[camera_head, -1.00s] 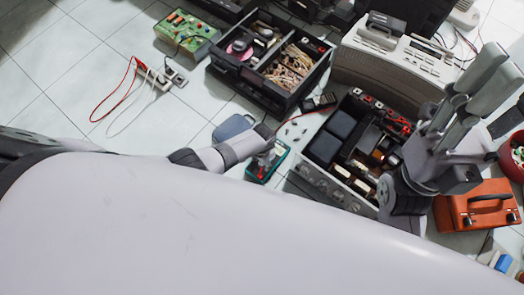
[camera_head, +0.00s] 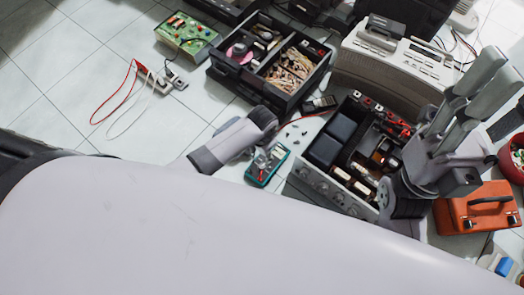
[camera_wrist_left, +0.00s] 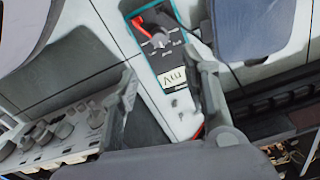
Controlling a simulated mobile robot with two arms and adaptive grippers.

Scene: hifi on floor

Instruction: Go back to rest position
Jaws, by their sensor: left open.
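My left arm (camera_head: 225,145) comes in from the left in the head view, over the floor beside the teal-edged multimeter (camera_head: 267,166); its jaws are hidden there. In the left wrist view my left gripper (camera_wrist_left: 166,75) is open. Its two fingers stand apart, with the multimeter (camera_wrist_left: 158,45) behind the gap, and nothing is held. My right gripper (camera_head: 478,105) is at the right of the head view, fingers pointing up. I cannot tell its opening, and I see nothing in it.
An opened hifi unit (camera_head: 325,190) stands right of the multimeter. A black component drawer (camera_head: 245,80) and a grey device (camera_head: 385,75) stand behind. An orange toolbox (camera_head: 455,212) is below my right gripper. Tile floor (camera_head: 55,75) is clear at far left.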

